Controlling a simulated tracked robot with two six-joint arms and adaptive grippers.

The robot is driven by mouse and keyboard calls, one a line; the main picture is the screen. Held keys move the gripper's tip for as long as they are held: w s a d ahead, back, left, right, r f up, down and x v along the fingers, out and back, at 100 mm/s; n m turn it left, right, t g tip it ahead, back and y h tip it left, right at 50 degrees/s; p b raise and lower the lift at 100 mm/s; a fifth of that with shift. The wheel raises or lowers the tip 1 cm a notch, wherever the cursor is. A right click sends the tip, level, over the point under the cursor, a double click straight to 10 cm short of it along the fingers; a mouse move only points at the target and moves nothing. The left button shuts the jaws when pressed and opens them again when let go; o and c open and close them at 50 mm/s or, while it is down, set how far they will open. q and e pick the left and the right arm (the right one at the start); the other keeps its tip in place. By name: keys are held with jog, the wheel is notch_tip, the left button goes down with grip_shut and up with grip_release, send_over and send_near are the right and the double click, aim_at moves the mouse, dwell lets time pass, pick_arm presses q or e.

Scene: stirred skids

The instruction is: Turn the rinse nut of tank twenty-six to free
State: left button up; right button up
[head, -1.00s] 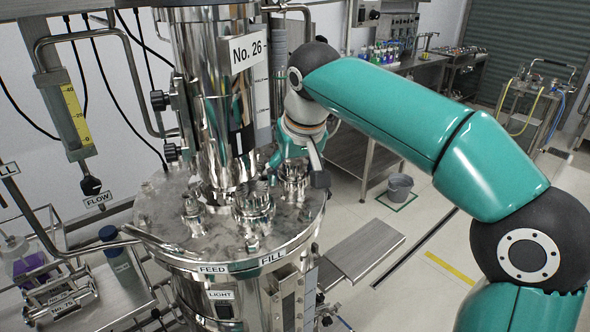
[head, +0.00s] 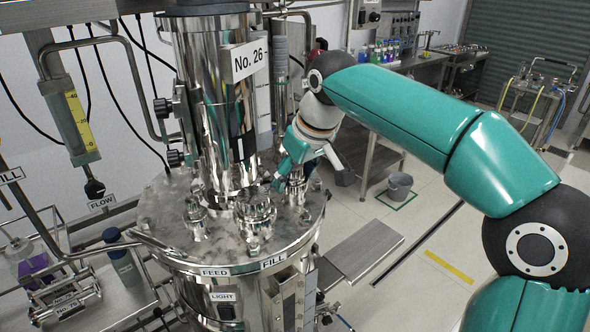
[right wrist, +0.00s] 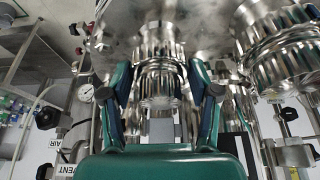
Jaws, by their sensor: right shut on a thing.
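Tank twenty-six is the polished steel vessel (head: 235,300) in the head view, with a "No. 26" plate (head: 250,58) on its column. Its round lid (head: 165,225) carries several steel ports with nuts. My right gripper (head: 284,182) is at the port on the lid's right side, partly hidden by its own fingers and wrist. In the right wrist view, the two fingers (right wrist: 161,80) are shut on a ribbed steel nut (right wrist: 160,88), one on each side. No rinse label is readable, and the nut's turn marking cannot be made out. My left gripper is not in view.
Another larger ribbed port nut (head: 255,213) stands close beside the held one. FEED (head: 214,272) and FILL (head: 273,262) labels are on the lid's rim. A bent pipe (head: 95,248) reaches the lid from the left. A grey bucket (head: 398,187) stands on the floor to the right.

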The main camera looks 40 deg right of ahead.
jog(key=shift+d+r+n+y+p, duration=0.1)
jog(key=shift+n+y+p, duration=0.35)
jog(key=shift+n, duration=0.6)
jog(key=shift+d+n+y+p, duration=0.1)
jog(key=shift+n+y+p, duration=0.35)
jog(key=shift+n, duration=0.6)
jog(key=o, duration=1.2)
jog(key=shift+c, duration=0.2)
jog(key=shift+a, duration=0.1)
jog(key=v, duration=1.1)
jog(key=shift+r, duration=0.45)
